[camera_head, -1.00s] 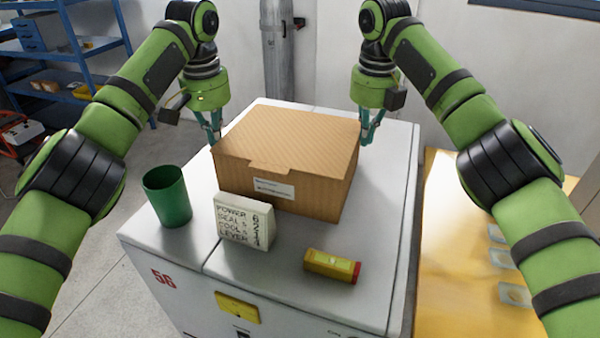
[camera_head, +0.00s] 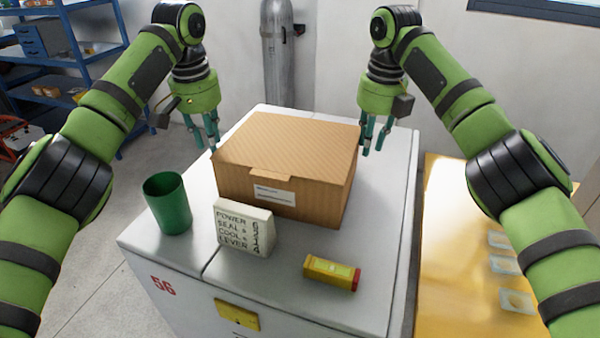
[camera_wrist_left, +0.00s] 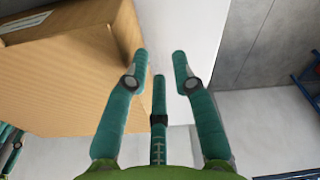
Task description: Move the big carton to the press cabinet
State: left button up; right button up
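The big carton (camera_head: 285,145) is a closed brown cardboard box with a white label on its front. It rests on a white cabinet (camera_head: 385,215) marked with a red 56. My left gripper (camera_head: 203,143) is at the carton's left side, near its back left corner. In the left wrist view its fingers (camera_wrist_left: 158,80) are spread and empty, with the carton (camera_wrist_left: 70,80) beside them. My right gripper (camera_head: 372,142) is at the carton's right side, its fingers apart and holding nothing visible. Its contact with the carton cannot be told.
A yellow table (camera_head: 460,270) with small clear packs is at right. Blue shelves (camera_head: 75,60) and a grey cylinder (camera_head: 278,55) are behind.

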pick_arm(q)
notch_tip(320, 180, up, 7)
jog(key=shift+s+r, duration=0.2)
jog(key=shift+s, duration=0.2)
pick_arm(e)
notch_tip(320, 180, up, 8)
jog(key=shift+s+d+f, duration=0.15)
jog(key=shift+s+f, duration=0.1)
jog(key=shift+s, duration=0.15)
